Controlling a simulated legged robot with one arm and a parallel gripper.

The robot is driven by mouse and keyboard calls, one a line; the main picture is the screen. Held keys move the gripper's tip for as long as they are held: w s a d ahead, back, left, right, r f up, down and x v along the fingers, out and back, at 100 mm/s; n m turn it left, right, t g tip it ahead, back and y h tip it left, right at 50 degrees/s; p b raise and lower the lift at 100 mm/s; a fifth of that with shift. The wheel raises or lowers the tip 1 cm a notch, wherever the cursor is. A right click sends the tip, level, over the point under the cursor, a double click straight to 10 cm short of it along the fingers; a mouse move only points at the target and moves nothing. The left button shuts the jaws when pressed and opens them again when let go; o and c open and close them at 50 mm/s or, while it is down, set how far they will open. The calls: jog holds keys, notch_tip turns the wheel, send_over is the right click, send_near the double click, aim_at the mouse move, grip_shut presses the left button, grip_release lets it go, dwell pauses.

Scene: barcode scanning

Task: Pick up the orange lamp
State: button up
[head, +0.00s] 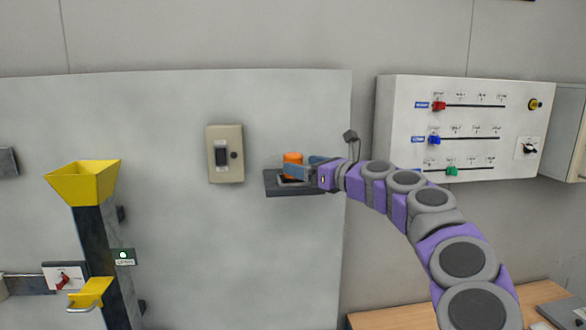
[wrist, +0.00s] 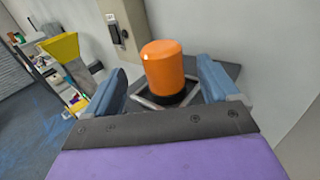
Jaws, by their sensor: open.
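The orange lamp (head: 292,160) is a short orange cylinder with a domed top. It stands upright on a small dark shelf (head: 283,191) on the grey wall panel. In the wrist view the lamp (wrist: 163,66) has a black base inside a thin metal frame (wrist: 148,102). My gripper (head: 308,166) reaches in from the right at the shelf. In the wrist view its two blue fingers stand apart on either side of the lamp, with gaps visible between them and the lamp. The lower part of the base is partly hidden by my gripper.
A beige switch box (head: 226,153) is on the panel left of the shelf. A yellow funnel (head: 83,183) on a dark post stands at left. A white control panel (head: 460,128) with coloured sliders is at right, behind my arm. A wooden table (head: 400,319) is below.

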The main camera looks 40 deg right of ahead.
aim_at(292, 160)
jog(key=shift+w+a+r, duration=0.1)
jog(key=shift+w+a, duration=0.05)
jog(key=shift+w, duration=0.15)
jog(key=w, duration=0.4)
jog(key=shift+w+p, duration=0.2)
jog(key=shift+p, duration=0.1)
jog(key=shift+d, duration=0.45)
jog(key=shift+a, duration=0.25)
jog(key=shift+c, duration=0.3)
jog(key=shift+a, duration=0.35)
jog(key=c, duration=0.5)
jog(key=shift+d, duration=0.2)
jog(key=c, duration=0.6)
